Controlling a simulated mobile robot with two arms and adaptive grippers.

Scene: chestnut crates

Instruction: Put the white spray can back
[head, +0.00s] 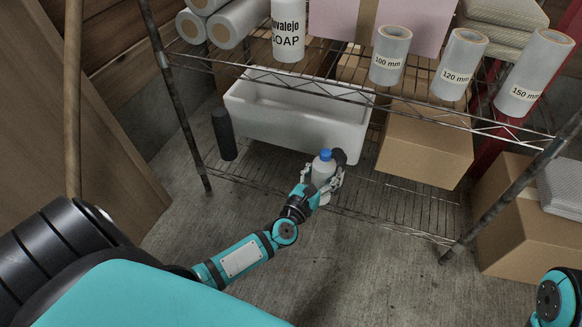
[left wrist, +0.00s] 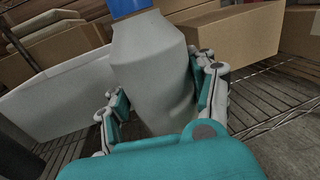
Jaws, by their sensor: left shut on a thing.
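The white spray can (head: 322,171) has a blue cap and is roughly upright in the head view, at the front part of the lower wire shelf (head: 392,203). My left gripper (head: 327,183) is shut on its body. In the left wrist view the can (left wrist: 152,75) fills the middle between the two fingers of the gripper (left wrist: 160,100), and its blue cap is cut off at the top. The can's base is hidden by the gripper, so I cannot tell whether it touches the shelf. My right gripper is out of view.
A white tub (head: 290,125) stands behind the can. A dark cylinder (head: 224,134) stands left, a cardboard box (head: 425,145) right. A dark rounded thing (head: 339,156) shows just behind the can. The upper shelf carries a soap bottle (head: 288,32) and labelled rolls (head: 459,65).

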